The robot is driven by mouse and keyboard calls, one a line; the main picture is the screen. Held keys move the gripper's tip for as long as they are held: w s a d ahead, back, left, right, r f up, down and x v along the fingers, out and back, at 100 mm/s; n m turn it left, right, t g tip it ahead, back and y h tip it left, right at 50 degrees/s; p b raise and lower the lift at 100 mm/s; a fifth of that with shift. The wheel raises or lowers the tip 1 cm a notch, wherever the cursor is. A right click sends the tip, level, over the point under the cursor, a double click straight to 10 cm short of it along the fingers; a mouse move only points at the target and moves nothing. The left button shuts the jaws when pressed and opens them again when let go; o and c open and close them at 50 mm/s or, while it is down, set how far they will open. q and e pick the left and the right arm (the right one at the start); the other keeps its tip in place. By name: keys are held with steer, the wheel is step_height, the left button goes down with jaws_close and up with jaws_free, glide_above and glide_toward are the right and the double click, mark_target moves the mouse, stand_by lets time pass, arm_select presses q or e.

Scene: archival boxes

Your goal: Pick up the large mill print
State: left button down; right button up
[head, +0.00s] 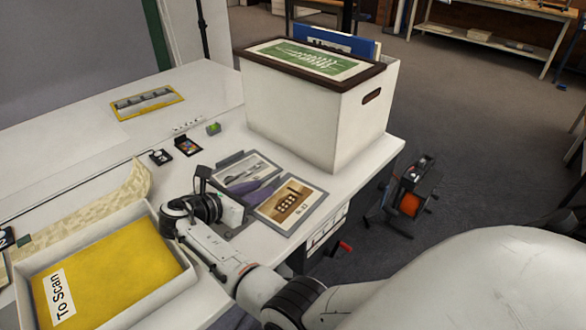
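A grey-bordered print with a sepia picture of a building (291,204) lies near the table's front right edge; it looks like the mill print, but its caption is too small to read. A second grey-bordered print (246,170) lies just behind and left of it. My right gripper (240,210) is low over the table, at the left side of the sepia print. Its fingertips are hard to make out, so I cannot tell whether they are open or touch the print. A purplish shape lies between the gripper and the two prints. My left gripper is not in view.
A white archival box (310,125) stands behind the prints, with a framed green picture (310,58) on top and a blue folder (337,42) behind it. A white tray (187,280) holding a yellow "To Scan" folder (105,272) is at the left. Small items lie mid-table.

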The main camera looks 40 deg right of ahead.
steer(key=shift+x, duration=0.85)
steer(key=shift+a, duration=0.1)
jaws_close()
steer(key=shift+r, duration=0.1)
